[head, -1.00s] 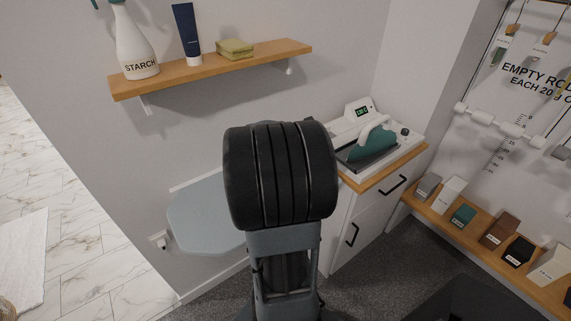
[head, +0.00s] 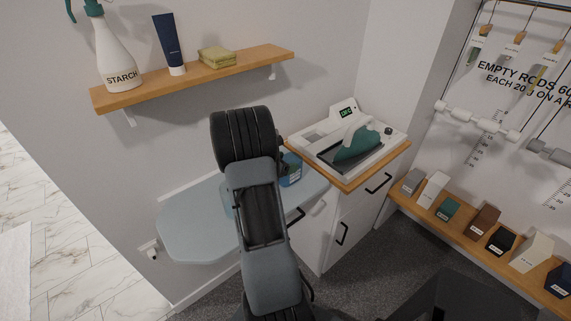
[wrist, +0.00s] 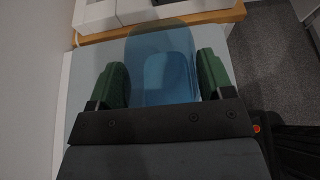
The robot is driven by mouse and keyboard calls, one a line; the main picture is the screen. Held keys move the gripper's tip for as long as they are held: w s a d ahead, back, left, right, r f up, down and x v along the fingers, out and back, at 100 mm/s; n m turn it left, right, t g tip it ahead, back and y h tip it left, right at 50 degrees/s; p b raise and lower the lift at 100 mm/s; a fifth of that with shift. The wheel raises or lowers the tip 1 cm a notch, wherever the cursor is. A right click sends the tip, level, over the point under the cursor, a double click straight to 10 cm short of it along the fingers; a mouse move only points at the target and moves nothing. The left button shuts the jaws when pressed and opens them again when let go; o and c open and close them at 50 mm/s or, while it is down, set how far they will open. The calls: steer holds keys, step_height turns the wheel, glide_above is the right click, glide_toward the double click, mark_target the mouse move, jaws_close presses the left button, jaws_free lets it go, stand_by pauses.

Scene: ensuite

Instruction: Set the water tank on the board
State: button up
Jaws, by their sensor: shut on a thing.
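The water tank (wrist: 163,65) is see-through blue and sits between the two green finger pads of my gripper (wrist: 163,82) in the wrist view. My gripper is shut on it. In the head view part of the blue tank (head: 291,169) shows just right of my arm, over the far end of the board. The board (head: 190,226) is pale grey-blue with a rounded left end. My arm covers its middle and hides most of my gripper. I cannot tell whether the tank touches the board.
A teal iron (head: 357,139) stands on its base on a wood-topped cabinet (head: 352,180), close beyond the tank. A wall shelf (head: 195,78) with a starch bottle (head: 118,53) is above the board. The board's left end is bare.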

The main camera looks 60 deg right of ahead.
steer(key=shift+f, duration=0.45)
steer(key=shift+f, duration=0.15)
steer(key=shift+f, duration=0.1)
steer(key=o, duration=1.4)
steer(key=shift+s, duration=0.1)
steer(key=shift+c, duration=0.2)
steer(key=shift+r, duration=0.35)
steer(key=b+v, duration=0.1)
steer(key=v, duration=0.6)
steer(key=shift+a, duration=0.3)
